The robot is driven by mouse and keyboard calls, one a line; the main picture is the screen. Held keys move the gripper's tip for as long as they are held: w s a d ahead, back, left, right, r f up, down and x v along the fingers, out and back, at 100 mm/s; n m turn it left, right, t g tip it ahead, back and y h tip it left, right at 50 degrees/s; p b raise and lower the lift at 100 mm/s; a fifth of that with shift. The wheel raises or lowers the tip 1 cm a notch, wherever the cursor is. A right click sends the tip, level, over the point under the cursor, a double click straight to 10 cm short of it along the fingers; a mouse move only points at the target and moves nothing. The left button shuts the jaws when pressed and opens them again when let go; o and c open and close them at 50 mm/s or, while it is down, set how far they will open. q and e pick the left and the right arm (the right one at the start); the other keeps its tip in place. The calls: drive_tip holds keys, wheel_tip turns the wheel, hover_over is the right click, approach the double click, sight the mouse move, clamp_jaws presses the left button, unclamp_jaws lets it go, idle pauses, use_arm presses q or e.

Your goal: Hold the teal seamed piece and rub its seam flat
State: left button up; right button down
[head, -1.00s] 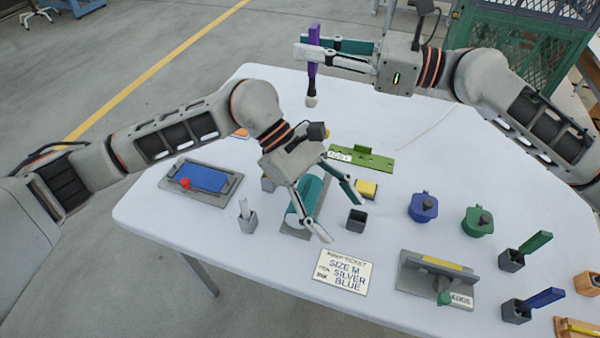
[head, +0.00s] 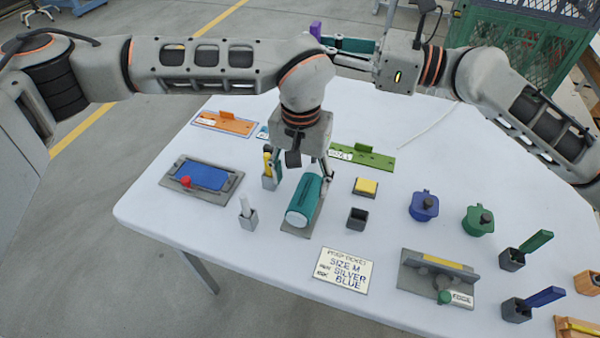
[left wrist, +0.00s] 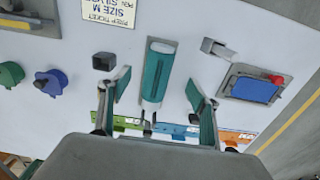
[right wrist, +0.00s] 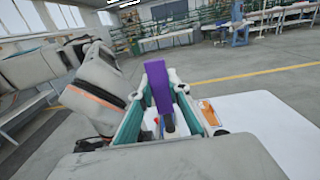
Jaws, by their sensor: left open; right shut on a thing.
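The teal seamed piece (head: 310,192) is a cylinder lying on a grey base (head: 296,232), its pale end toward the front of the table. In the left wrist view, the teal piece (left wrist: 157,75) lies between my spread fingers. My left gripper (head: 302,172) is open at the piece's far end, a finger on each side; contact cannot be told. My right gripper (head: 330,50) is shut on a purple-handled tool (head: 315,30), away from the piece. The tool (right wrist: 158,88) stands between the fingers in the right wrist view; my left arm hides its lower part in the head view.
Close to the teal piece are a grey holder (head: 248,218), a yellow pad (head: 366,187) and a dark open box (head: 357,218). A blue plate with a red knob (head: 202,178) is left. Blue (head: 423,206) and green (head: 478,220) pots stand right. A ticket (head: 344,271) lies in front.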

sight(301, 202)
use_arm(q)
wheel_tip(301, 202, down, 10)
idle(0.4)
drive_tip(key=c, duration=1.1)
